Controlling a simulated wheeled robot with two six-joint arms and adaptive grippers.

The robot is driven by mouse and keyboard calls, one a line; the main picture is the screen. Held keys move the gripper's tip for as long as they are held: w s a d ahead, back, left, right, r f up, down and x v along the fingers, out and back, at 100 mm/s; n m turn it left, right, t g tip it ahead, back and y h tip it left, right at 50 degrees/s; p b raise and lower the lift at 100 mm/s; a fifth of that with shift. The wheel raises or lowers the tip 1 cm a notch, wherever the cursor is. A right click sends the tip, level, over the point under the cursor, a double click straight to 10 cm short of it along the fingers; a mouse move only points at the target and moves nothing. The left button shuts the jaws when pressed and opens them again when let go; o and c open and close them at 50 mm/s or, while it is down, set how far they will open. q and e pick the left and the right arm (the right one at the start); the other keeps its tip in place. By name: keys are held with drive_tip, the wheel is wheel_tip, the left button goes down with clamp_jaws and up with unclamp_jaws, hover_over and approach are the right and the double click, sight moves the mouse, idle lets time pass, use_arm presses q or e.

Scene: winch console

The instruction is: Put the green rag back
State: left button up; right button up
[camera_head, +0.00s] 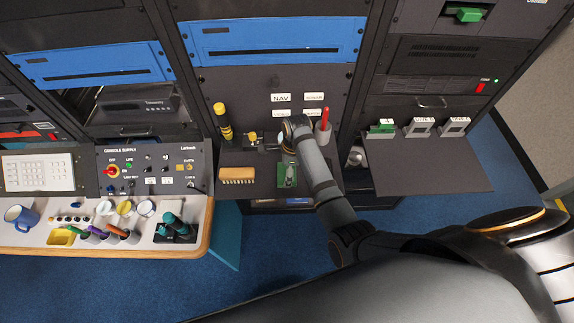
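A small green piece (289,181), which looks like the green rag, is on the dark middle shelf (262,205). A grey object lies across it, and I cannot tell whether it is a cloth or a mat. My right arm reaches in from the lower right, and its wrist end with the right gripper (291,129) is over the back of this shelf, just above the green piece in the picture. The fingers are hidden or too small to tell. My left gripper is not in view.
On the middle shelf are a wooden brush (238,175), a yellow-black torch (222,122) and a red-handled tool in a holder (323,125). A console desk (110,243) with mug and markers stands left. The right shelf (430,170) has clear room in front.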

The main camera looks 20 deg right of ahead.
sight(285, 173)
drive_tip(key=shift+f, duration=0.1)
drive_tip(key=o, duration=0.8)
drive_tip(key=shift+s+a, duration=0.25)
drive_tip(key=shift+a, duration=0.05)
drive_tip(key=shift+o, duration=0.2)
drive_tip(key=shift+s+a+r, duration=0.2)
drive_tip(key=shift+a+r, duration=0.15)
drive_tip(key=shift+w+d, duration=0.2)
drive_tip(key=shift+d, duration=0.05)
drive_tip(key=shift+d+r+b, duration=0.2)
drive_tip(key=shift+r+b, duration=0.4)
drive_tip(key=shift+r, duration=0.65)
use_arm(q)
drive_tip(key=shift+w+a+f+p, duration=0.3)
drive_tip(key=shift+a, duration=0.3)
use_arm(e)
wheel_tip(285, 173, up, 9)
drive_tip(key=shift+s+d+r, duration=0.15)
drive_tip(key=shift+s+d, duration=0.15)
drive_tip(key=shift+d, duration=0.15)
